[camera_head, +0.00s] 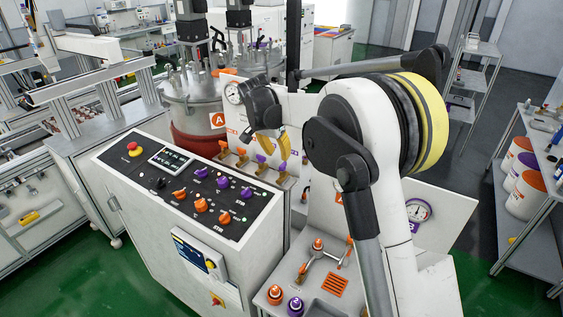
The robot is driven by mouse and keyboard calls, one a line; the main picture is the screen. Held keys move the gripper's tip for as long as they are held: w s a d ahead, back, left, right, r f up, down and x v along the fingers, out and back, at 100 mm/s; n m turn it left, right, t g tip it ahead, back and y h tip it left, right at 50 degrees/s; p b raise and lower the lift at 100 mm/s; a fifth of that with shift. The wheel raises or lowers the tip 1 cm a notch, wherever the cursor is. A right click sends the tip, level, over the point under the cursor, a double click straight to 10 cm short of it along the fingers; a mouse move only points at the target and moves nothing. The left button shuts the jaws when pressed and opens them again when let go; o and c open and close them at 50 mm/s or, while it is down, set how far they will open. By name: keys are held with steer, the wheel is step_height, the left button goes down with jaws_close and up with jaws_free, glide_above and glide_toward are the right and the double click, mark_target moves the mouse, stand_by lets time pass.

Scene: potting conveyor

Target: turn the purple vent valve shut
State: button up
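A row of small valves stands on a ledge behind the control console. The left ones have orange handles (241,154). Purple handles (263,159) are to the right of them. Which purple handle is the vent valve I cannot tell. The black and yellow end of my arm, with my gripper (270,140), is just above and close to the purple handles, partly covering the panel behind. The fingers do not show clearly, so I cannot see whether they are open or touch a handle.
The console (150,215) has orange and purple knobs and a red stop button (134,149). A steel vessel (190,105) marked A stands behind. A low bench (338,308) with tools is in front. A shelf with buckets (525,195) stands right.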

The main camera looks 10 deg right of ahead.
mark_target(282, 164)
steer(key=x, duration=0.7)
steer(key=shift+w+d+f, duration=0.1)
steer(key=shift+w+f, duration=0.1)
steer(key=shift+f, duration=0.05)
jaws_close()
